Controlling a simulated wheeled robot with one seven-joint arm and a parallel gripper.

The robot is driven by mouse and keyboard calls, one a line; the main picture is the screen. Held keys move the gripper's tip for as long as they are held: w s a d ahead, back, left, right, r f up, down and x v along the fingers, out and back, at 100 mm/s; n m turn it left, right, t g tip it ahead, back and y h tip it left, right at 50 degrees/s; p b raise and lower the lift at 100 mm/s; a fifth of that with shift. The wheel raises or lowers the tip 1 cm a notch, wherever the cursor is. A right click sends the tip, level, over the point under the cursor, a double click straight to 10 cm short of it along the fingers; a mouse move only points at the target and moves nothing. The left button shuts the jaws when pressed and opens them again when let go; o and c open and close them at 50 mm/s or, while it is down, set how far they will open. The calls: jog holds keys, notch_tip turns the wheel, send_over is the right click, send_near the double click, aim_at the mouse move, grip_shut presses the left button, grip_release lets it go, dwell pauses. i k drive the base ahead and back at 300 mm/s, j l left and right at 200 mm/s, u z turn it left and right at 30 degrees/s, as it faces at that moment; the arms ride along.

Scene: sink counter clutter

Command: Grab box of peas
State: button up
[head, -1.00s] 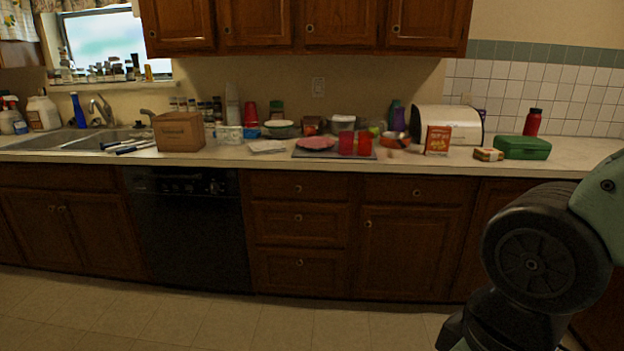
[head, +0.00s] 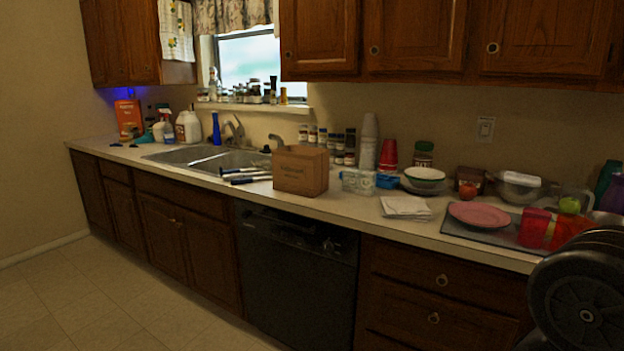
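I cannot make out a box clearly marked as peas in the head view. An orange box (head: 128,118) stands at the far left end of the counter; its label is too small to read. A brown cardboard box (head: 300,171) stands at the counter's front edge, right of the sink. The red box and the small flat box seen earlier at the right are out of view. My gripper is not in view; only a dark part of my arm shows at the lower right.
The counter (head: 375,222) holds a sink (head: 195,155), long-handled utensils, a paper stack (head: 405,207), a pink plate (head: 480,215), red cups (head: 537,228), bowls and jars. Upper cabinets (head: 415,35) overhang it. The tiled floor (head: 75,300) at the left is clear.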

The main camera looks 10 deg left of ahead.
aim_at(358, 181)
jog(key=i+j+u, duration=0.1)
jog(key=i+u, duration=0.4)
jog(key=i, duration=0.4)
jog(key=i+j+z, duration=0.85)
jog(key=j, duration=0.35)
jog(key=i+j+z, duration=0.4)
jog(key=i+j, duration=0.35)
jog(key=j, duration=0.15)
